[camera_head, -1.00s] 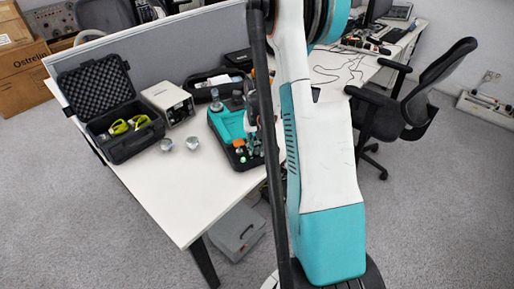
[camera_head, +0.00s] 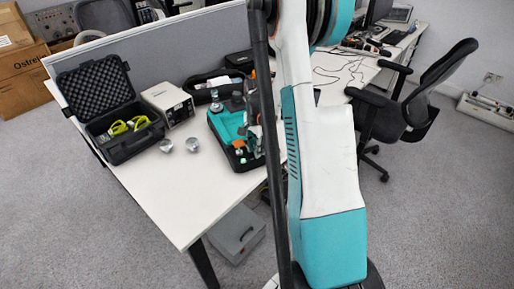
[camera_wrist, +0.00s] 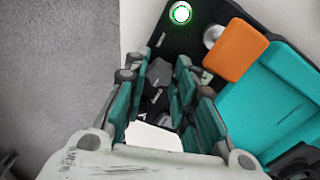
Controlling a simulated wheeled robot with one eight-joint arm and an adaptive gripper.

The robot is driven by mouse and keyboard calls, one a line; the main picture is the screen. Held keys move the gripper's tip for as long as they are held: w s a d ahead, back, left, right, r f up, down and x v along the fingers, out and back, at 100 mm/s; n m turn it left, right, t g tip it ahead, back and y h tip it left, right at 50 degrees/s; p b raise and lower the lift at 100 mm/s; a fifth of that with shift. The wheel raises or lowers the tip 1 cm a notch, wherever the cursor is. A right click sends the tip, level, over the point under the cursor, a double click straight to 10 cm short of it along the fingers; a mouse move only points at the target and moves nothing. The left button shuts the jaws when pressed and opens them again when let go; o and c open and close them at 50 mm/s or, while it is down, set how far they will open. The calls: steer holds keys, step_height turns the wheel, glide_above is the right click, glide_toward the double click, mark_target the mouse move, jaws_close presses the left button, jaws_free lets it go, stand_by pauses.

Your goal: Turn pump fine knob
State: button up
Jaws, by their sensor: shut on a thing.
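The pump (camera_head: 222,122) is a teal and black unit on the white table in the head view, left of my arm. The wrist view shows its teal housing (camera_wrist: 275,105), an orange block (camera_wrist: 235,50) and a round green-lit button (camera_wrist: 181,13). My gripper (camera_wrist: 160,100) points down at the pump's black edge. Its teal-padded fingers are shut on a dark grey and black knob-like part (camera_wrist: 158,78), which appears to be the fine knob. The fingers partly hide it, so its full shape and any marks cannot be made out.
An open black case (camera_head: 128,137) with yellow-green items, a beige box instrument (camera_head: 168,103) and two small silver pieces (camera_head: 192,145) stand left of the pump. A black tray (camera_head: 212,88) lies behind it. The table front (camera_head: 185,205) is clear.

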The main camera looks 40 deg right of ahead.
stand_by(0.3)
steer(key=o, duration=1.1)
steer(key=shift+c, duration=0.2)
step_height(320, 180, up, 12)
stand_by(0.4)
